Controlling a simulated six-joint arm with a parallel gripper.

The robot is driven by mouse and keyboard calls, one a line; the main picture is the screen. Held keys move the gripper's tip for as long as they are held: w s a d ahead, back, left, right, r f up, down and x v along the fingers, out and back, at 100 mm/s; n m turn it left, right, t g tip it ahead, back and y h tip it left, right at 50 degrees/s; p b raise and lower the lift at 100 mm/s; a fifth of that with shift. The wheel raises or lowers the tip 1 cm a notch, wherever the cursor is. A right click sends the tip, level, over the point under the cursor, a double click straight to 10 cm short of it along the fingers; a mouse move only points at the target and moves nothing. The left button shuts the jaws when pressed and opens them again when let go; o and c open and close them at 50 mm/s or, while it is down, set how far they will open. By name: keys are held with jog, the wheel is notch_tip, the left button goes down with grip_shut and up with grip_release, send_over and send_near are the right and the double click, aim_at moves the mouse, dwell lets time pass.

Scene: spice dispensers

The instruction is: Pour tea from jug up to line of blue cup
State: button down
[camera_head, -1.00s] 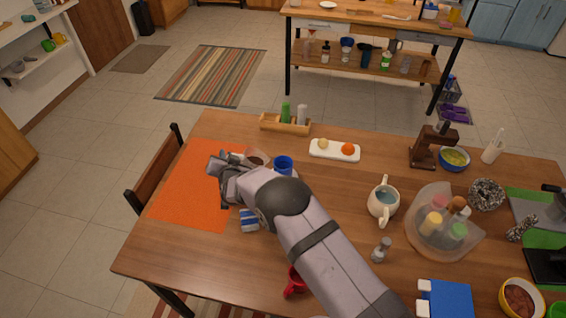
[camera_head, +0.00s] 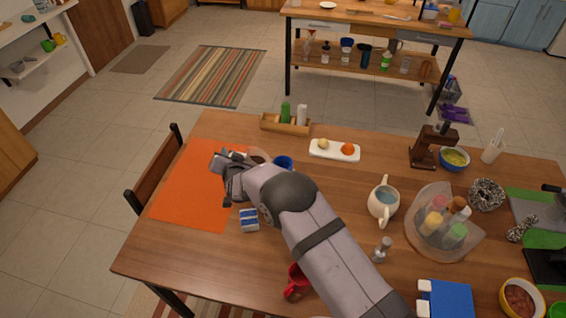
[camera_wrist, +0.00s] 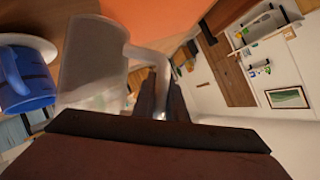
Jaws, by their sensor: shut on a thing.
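My gripper (camera_wrist: 162,98) is shut on the handle of a translucent jug (camera_wrist: 92,55) in the wrist view. The jug's body lies to the left of my fingers; the tea in it cannot be made out. The blue cup (camera_wrist: 30,78) is close beside the jug at the left edge of the wrist view. In the head view, the blue cup (camera_head: 284,162) stands just right of my gripper (camera_head: 222,165), partly behind my arm. The jug is mostly hidden there. The cup's line and fill level are not visible.
An orange mat (camera_head: 185,190) lies under and left of my gripper. A wooden caddy (camera_head: 286,124) and white tray (camera_head: 334,150) stand behind. A blue-and-white box (camera_head: 249,220), red mug (camera_head: 297,282) and cream teapot (camera_head: 383,202) stand near my arm.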

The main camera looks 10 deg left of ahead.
jog(key=shift+w+d+r+m+y, duration=0.2)
jog(key=shift+d+r, duration=0.1)
jog(key=shift+r, duration=0.15)
jog(key=shift+w+d+r+m+y, duration=0.2)
jog(key=shift+d+r, duration=0.05)
jog(key=shift+r, duration=0.15)
dwell(0.7)
jog(key=shift+w+d+r+m+y+p, duration=0.15)
jog(key=shift+d+r+m+y+p, duration=0.2)
jog(key=shift+r+p, duration=0.2)
jog(key=shift+w+d+r+m+y+p, duration=0.1)
jog(key=shift+d+r+m+y+p, duration=0.15)
jog(key=shift+r+m+p, duration=0.25)
dwell(3.3)
jog(key=a+f+n+b, duration=0.1)
jog(key=s+a+f+n+h+b, duration=0.1)
jog(key=f, duration=0.1)
jog(key=shift+h, duration=0.3)
jog(key=shift+s+a+f+n+t+h+b, duration=0.4)
jog(key=shift+a+f+n+h+b, duration=0.15)
jog(key=shift+a+f+n+b, duration=0.35)
jog(key=shift+s+a+f+n+t+h+b, duration=0.3)
jog(key=shift+a+f+n+h+b, duration=0.3)
jog(key=shift+f, duration=0.45)
jog(key=shift+s+a+f+n+t+h+b, duration=0.3)
jog(key=shift+s+a+f+n+h+b, duration=0.15)
jog(key=shift+a+f+n+b, duration=0.5)
